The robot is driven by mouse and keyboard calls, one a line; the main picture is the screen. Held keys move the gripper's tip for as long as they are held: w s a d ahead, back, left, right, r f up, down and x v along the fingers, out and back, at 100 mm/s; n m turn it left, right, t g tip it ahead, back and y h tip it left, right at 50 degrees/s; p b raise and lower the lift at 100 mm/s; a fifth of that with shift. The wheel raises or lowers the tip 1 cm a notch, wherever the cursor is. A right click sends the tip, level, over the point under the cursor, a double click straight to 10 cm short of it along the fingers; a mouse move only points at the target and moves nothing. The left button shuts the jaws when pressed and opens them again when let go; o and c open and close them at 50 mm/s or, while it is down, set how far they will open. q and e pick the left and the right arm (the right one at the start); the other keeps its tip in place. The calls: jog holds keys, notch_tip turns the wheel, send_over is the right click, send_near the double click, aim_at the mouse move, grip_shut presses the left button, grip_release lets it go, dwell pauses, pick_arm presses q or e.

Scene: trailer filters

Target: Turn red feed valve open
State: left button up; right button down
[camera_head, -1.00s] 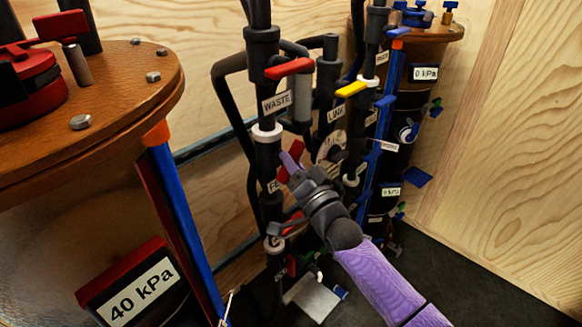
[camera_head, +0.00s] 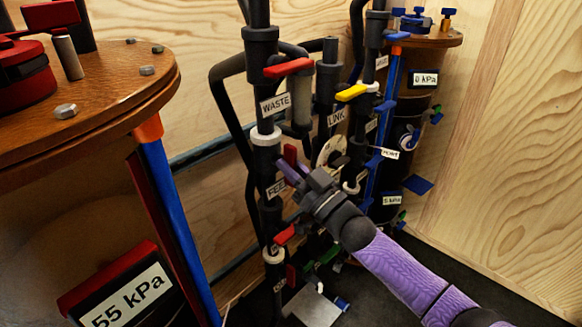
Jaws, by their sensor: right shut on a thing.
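The red feed valve handle (camera_head: 290,154) shows just above the FEED label (camera_head: 277,188) on the black pipe stack. It stands roughly upright in the picture. My right gripper (camera_head: 289,170) reaches in from the lower right, its purple fingers shut on this handle; the fingers and wrist hide part of the handle and the valve body. My left gripper is out of view.
A red WASTE handle (camera_head: 288,67) and a yellow LINK handle (camera_head: 351,92) sit higher, with another red handle (camera_head: 284,235) below. A large wood-topped tank (camera_head: 90,90) stands at left; its display (camera_head: 125,305) reads 55 kPa. The right tank's display (camera_head: 425,79) reads 0 kPa.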

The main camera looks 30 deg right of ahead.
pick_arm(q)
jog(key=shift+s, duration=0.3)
pick_arm(e)
jog(key=shift+f+n, duration=0.1)
jog(key=shift+n, duration=0.2)
jog(key=c, duration=0.6)
grip_release()
jog(key=shift+c, duration=0.2)
pick_arm(q)
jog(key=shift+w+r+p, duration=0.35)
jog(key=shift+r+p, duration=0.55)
jog(key=shift+p, duration=0.05)
pick_arm(e)
jog(key=v, duration=1)
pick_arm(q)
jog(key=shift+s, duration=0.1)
